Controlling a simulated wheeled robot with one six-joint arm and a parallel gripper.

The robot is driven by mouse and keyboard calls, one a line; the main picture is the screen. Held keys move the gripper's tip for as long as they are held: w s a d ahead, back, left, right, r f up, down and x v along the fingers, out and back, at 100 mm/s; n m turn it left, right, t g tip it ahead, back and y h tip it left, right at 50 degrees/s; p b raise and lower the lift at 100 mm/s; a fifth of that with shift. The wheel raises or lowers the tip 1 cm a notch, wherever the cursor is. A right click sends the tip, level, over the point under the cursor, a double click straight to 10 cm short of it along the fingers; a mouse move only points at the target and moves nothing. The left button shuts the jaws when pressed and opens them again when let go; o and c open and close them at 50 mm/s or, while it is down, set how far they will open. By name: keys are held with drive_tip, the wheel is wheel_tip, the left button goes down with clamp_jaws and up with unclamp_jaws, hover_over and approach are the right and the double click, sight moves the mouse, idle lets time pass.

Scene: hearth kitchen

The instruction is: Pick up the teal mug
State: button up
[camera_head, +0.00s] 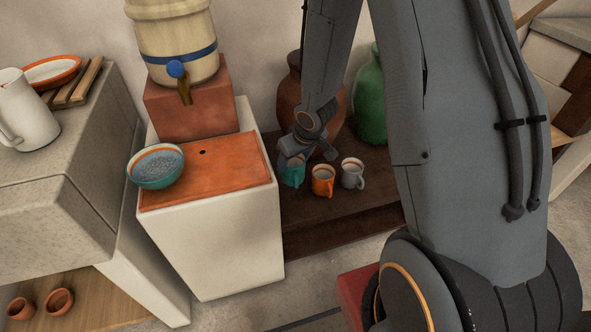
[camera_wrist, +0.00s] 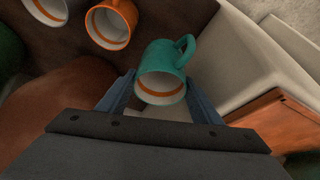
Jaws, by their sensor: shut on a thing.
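The teal mug (camera_head: 293,173) is on or just above the dark wooden bench, at the left end of a row of mugs, partly hidden by my gripper (camera_head: 296,158). In the wrist view the teal mug (camera_wrist: 163,68) lies between the two blue-grey fingers of my gripper (camera_wrist: 162,92), its open mouth with an orange inner band facing the camera and its handle at the upper right. My gripper is shut on the mug. I cannot tell whether the mug's base touches the bench.
An orange mug (camera_head: 322,181) and a grey mug (camera_head: 352,173) stand close to the right on the dark bench (camera_head: 330,214). A brown jar (camera_head: 289,88) and a green jar (camera_head: 370,100) stand behind. A white cabinet (camera_head: 215,245) with a terracotta top and teal bowl (camera_head: 155,167) stands left.

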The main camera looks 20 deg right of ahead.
wheel_tip(320, 180, up, 9)
drive_tip(key=p, duration=0.7)
drive_tip(key=shift+r, duration=0.15)
